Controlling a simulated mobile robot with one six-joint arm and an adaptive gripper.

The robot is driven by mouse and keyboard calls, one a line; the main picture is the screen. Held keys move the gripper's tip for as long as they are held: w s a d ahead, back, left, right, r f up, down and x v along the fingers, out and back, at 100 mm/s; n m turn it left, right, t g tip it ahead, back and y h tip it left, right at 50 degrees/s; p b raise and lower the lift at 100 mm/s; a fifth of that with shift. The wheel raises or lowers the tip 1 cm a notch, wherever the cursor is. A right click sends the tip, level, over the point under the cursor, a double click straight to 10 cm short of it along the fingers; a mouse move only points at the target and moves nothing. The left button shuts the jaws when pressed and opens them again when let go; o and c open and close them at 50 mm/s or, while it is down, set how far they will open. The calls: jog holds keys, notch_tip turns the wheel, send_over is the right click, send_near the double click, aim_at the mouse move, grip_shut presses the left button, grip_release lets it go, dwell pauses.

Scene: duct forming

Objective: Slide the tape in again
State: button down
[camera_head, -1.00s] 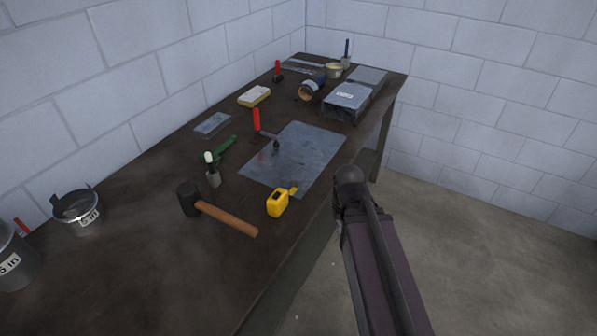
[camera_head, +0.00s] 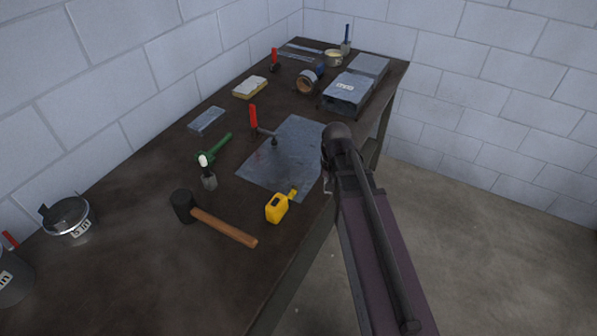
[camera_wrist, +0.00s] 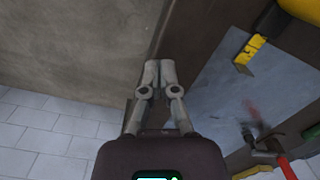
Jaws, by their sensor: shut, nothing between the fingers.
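A yellow tape measure (camera_head: 276,208) sits on the dark bench near its front edge, beside the near corner of a flat grey metal sheet (camera_head: 262,176). A short length of yellow tape (camera_head: 292,193) sticks out of its case toward the sheet. In the wrist view the tape (camera_wrist: 250,50) shows with a dark hooked end, and part of the case (camera_wrist: 302,8) is cut off at the top right. My gripper (camera_wrist: 158,64) is shut and empty, apart from the tape measure, to its left in the wrist view. In the head view my arm hides the gripper.
A mallet (camera_head: 222,226) lies left of the tape measure. Grey duct boxes (camera_head: 348,90) stand at the far right. Bare floor (camera_head: 470,250) lies right of the bench.

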aim_at(300, 184)
jog(key=w+a+r+m+p, duration=0.2)
jog(key=w+r+p, duration=0.1)
jog(key=w, duration=0.3)
jog(key=w+a+r+m+g+y+p, duration=0.1)
jog(key=w+a+r+m+p, duration=0.1)
jog(key=w, duration=0.4)
notch_tip(300, 184, up, 2)
jog(key=shift+a+r+m+g+p, duration=0.1)
jog(key=shift+a+m+g+p, duration=0.25)
jog(key=shift+p, duration=0.25)
jog(key=shift+f, duration=0.25)
jog(key=b+x, duration=1)
jog(key=shift+w, duration=0.15)
jog(key=shift+s+a+r, duration=0.1)
jog(key=shift+s+a, duration=0.25)
jog(key=shift+s, duration=0.2)
jog(key=shift+s+a+r, duration=0.1)
jog(key=shift+s+a, duration=0.2)
jog(key=shift+s, duration=0.2)
jog(key=shift+s+a, duration=0.45)
jog(key=shift+s, duration=0.1)
jog(key=shift+s, duration=0.15)
